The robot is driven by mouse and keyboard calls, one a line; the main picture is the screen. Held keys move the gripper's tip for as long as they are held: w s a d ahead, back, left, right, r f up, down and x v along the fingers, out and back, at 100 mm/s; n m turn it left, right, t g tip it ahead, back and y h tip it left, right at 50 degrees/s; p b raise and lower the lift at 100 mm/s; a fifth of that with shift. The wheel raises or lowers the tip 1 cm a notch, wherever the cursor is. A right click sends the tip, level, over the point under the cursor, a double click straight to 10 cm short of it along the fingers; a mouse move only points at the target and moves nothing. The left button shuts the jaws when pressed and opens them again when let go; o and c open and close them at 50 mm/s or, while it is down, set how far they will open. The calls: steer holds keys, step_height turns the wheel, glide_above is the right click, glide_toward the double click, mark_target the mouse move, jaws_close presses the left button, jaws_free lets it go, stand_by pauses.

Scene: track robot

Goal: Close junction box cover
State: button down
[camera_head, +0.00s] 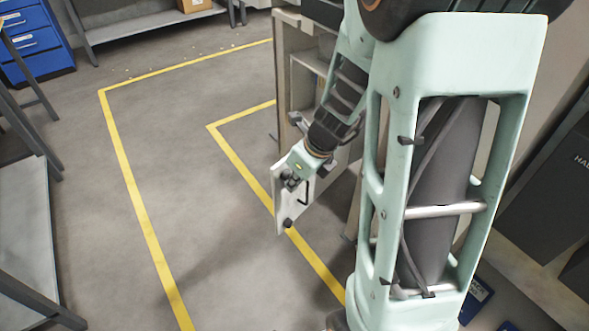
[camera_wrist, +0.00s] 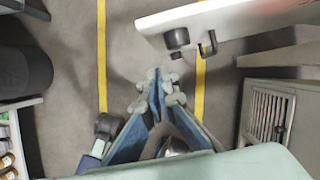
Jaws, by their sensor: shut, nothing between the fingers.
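The junction box (camera_head: 297,75) is a pale cabinet, partly hidden behind my arm. Its cover (camera_head: 281,208) is a white panel swung open, standing out from the box over the floor. The cover also shows edge-on at the upper right of the wrist view (camera_wrist: 245,18), with a black knob (camera_wrist: 177,38) and a dark bent handle (camera_wrist: 210,44). My gripper (camera_head: 290,181) overlaps the cover in the head view. In the wrist view my gripper (camera_wrist: 157,82) has its fingertips together and empty, with a visible gap to the knob and handle.
A grey table (camera_head: 25,220) stands at the left edge and a blue drawer cabinet (camera_head: 35,40) at the upper left. A vented pale box (camera_wrist: 270,113) is at the right of the wrist view.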

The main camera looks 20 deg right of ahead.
mark_target(282, 174)
steer(key=shift+w+a+r, duration=0.1)
steer(key=shift+w+a, duration=0.4)
steer(key=shift+w, duration=0.3)
steer(key=shift+w+a+r, duration=0.1)
steer(key=shift+w+a, duration=0.35)
steer(key=shift+w, duration=0.35)
